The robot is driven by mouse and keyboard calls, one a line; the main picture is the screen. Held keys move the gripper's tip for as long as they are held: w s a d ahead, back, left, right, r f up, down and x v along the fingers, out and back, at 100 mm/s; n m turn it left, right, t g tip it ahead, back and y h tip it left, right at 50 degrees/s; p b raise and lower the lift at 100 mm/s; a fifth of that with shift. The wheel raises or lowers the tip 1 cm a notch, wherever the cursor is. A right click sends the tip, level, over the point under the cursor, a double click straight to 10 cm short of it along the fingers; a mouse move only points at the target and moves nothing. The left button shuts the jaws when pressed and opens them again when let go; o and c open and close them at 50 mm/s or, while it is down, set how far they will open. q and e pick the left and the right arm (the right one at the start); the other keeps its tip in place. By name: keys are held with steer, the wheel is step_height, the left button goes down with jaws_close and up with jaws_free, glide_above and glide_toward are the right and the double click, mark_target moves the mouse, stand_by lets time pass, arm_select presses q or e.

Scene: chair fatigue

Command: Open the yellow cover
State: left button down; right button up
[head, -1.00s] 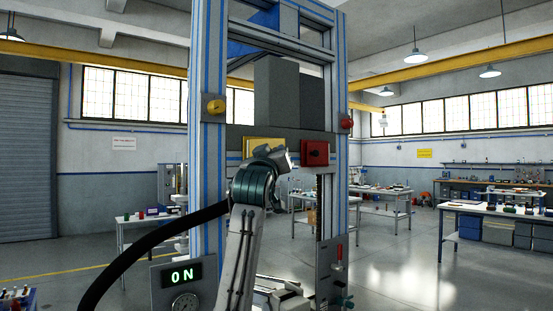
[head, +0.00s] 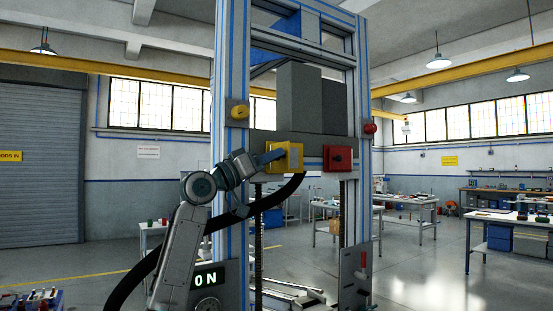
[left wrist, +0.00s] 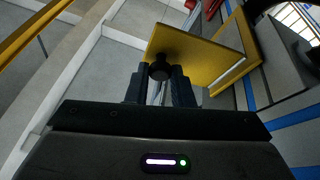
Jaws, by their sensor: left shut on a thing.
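The yellow cover (head: 291,150) is on the grey crossbeam of the tall test frame, left of a red box, in the head view. In the left wrist view the yellow cover (left wrist: 205,58) stands at an angle to a yellow frame (left wrist: 240,45), so it looks partly swung out. A round black knob (left wrist: 160,70) sticks out from its face. My left gripper (head: 274,156) reaches it from the left. In the left wrist view my left gripper (left wrist: 162,82) is shut on the knob. My right gripper is not in view.
The red box (head: 338,158) sits close to the right on the crossbeam (head: 312,143). A yellow button (head: 239,112) and a red button (head: 370,128) are on the frame's uprights. A lit "ON" display (head: 206,279) is low at left. My black cable hangs under the arm.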

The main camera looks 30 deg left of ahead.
arm_select(q)
steer(key=shift+s+a+m+g+h, duration=0.15)
steer(key=shift+a+m+g+h, duration=0.15)
steer(key=shift+h, duration=0.4)
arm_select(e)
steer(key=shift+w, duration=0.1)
arm_select(q)
steer(key=c, duration=1.3)
jaws_free()
steer(key=shift+b+v, duration=2.8)
steer(key=shift+v, duration=2.6)
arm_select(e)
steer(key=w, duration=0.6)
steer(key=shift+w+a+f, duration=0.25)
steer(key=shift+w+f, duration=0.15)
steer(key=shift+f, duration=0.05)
